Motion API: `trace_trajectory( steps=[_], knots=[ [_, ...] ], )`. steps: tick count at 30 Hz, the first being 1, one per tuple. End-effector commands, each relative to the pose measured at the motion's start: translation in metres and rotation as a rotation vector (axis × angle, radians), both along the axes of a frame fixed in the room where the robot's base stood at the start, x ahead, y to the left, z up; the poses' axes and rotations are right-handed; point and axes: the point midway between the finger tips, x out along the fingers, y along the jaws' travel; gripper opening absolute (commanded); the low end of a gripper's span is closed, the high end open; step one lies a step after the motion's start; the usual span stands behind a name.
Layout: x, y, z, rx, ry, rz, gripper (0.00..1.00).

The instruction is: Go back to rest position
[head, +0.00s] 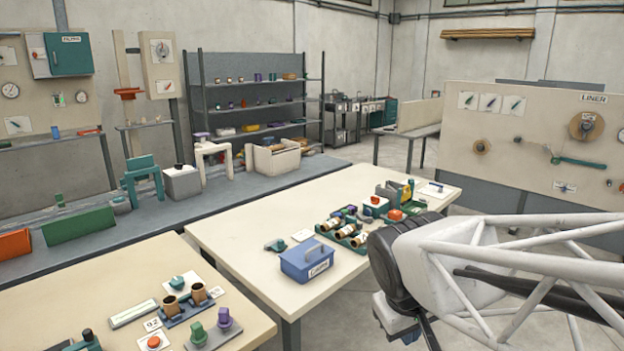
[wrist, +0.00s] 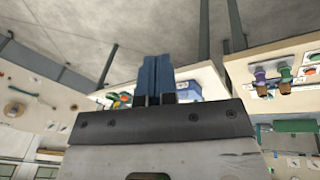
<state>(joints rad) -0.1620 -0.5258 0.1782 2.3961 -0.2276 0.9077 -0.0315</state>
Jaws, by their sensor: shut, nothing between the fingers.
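My gripper (wrist: 155,75) shows in the wrist view with its two blue fingers side by side and touching. Nothing is between them. In the head view my white lattice arm comes in from the right edge and ends in a dark rounded joint, in front of the middle table (head: 340,190). The fingers cannot be made out in that view. The arm hides the right front part of that table.
Several small bottles and parts (head: 345,232) stand behind the blue box. A second table (head: 60,300) at the front left holds cups and small parts. A panel with reels (head: 540,150) stands at the right. Bare floor (head: 330,325) shows between the front table and my arm.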

Motion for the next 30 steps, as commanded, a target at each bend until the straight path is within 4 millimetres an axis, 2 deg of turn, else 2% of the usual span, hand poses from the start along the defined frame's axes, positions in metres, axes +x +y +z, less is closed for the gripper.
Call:
trace_trajectory(
  steps=[6,12,18,30],
  knots=[
    [-0.043,-0.023,0.004,0.111,-0.019,-0.175,0.0],
    [-0.069,-0.031,0.004,0.183,-0.032,-0.278,0.0],
    [-0.077,-0.033,0.003,0.209,-0.035,-0.313,0.0],
    [-0.077,-0.033,0.003,0.21,-0.035,-0.313,0.0]
  ],
)
